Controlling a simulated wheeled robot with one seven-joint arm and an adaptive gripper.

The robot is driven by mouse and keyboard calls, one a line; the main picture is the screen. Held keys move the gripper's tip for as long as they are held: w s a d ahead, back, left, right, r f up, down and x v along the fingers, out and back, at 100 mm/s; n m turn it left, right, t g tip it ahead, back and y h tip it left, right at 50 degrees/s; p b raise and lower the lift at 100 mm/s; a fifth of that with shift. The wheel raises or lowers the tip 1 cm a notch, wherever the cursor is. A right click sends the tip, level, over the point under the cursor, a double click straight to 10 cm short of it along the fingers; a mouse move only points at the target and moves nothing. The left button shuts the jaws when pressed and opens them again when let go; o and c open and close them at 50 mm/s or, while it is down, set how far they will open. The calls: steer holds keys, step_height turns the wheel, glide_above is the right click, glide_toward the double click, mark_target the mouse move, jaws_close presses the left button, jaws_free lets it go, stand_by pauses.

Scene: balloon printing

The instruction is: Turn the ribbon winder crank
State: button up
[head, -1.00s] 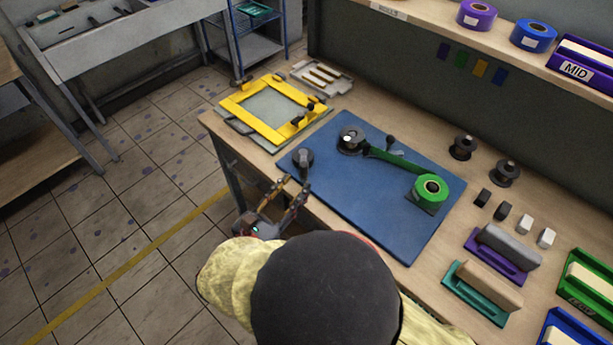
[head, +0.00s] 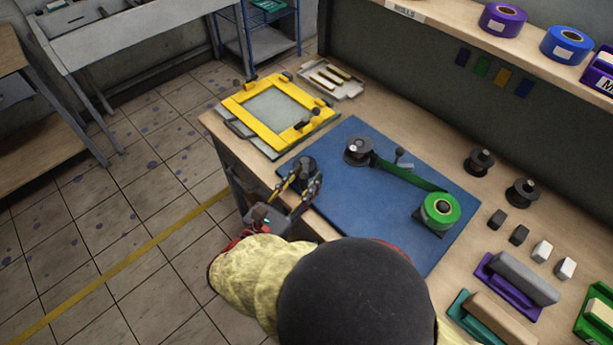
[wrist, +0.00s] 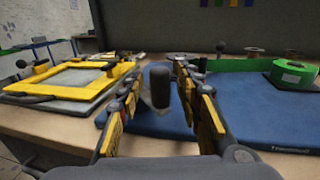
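The dark crank knob (head: 306,166) stands at the near left edge of the blue mat (head: 340,200). In the wrist view the knob (wrist: 159,84) is an upright dark cylinder between my fingers. My gripper (head: 299,187) is open, with its fingers on either side of the knob; a gap shows on both sides in the wrist view (wrist: 160,100). A dark winder spool (head: 358,151) sits on the mat, and a green ribbon (head: 408,174) runs from it to the green roll (head: 441,210). How the knob joins the winder is hidden.
A yellow frame (head: 236,107) lies at the left end of the table, with a grey tray (head: 352,90) behind it. Two dark spools (head: 479,162) and several small blocks (head: 541,250) stand right of the mat. A shelf with tape rolls (head: 502,20) is at the back.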

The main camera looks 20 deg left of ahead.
steer(key=shift+c, duration=0.9)
jaws_close()
